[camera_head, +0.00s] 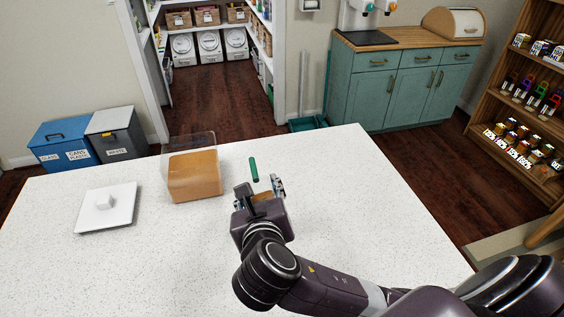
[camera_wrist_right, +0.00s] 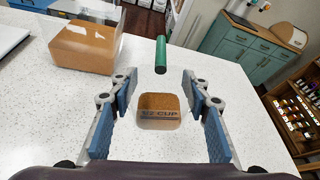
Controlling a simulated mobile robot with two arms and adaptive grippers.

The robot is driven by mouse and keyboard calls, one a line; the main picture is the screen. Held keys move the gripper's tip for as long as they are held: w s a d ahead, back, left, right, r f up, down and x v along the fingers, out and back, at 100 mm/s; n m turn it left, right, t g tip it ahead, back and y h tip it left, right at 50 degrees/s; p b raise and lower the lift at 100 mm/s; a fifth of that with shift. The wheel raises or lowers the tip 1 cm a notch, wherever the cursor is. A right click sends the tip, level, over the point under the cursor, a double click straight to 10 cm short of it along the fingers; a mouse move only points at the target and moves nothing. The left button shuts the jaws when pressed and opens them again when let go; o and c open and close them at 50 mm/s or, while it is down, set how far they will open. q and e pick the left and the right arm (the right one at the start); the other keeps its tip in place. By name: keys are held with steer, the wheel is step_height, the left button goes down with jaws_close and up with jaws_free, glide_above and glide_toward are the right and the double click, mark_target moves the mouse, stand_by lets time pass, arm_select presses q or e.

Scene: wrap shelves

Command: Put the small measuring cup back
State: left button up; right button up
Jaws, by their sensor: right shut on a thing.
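The measuring cup (camera_wrist_right: 160,113) has a green handle (camera_wrist_right: 161,55), and its marking reads "1/2 CUP" in the right wrist view. Its inside looks brown; I cannot tell if that is contents. My right gripper (camera_head: 261,189) is shut on the cup above the white counter, and the handle (camera_head: 254,169) points away from me. A clear square container (camera_head: 193,174) with brown contents stands on the counter to the left of the gripper. It also shows in the right wrist view (camera_wrist_right: 83,48). My left gripper is not in view.
A white square lid (camera_head: 91,219) with a knob lies left of the container. The white counter (camera_head: 340,195) is clear to the right. Bins (camera_head: 118,134), teal cabinets (camera_head: 400,90) and a wooden shelf (camera_head: 530,70) with several jars stand beyond it.

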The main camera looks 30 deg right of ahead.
steer(key=w+d+y+b, duration=0.1)
steer(key=w+d, duration=0.6)
steer(key=w, duration=0.6)
step_height(320, 180, up, 7)
steer(key=m, duration=0.2)
glide_above(276, 160)
steer(key=shift+y, duration=0.3)
step_height(276, 160, down, 14)
steer(key=shift+w+r, duration=0.1)
steer(key=shift+f, duration=2.75)
steer(key=shift+n, duration=0.3)
steer(key=o, duration=1.2)
steer(key=shift+f, duration=0.1)
steer(key=shift+o, duration=0.2)
steer(key=shift+t, duration=0.3)
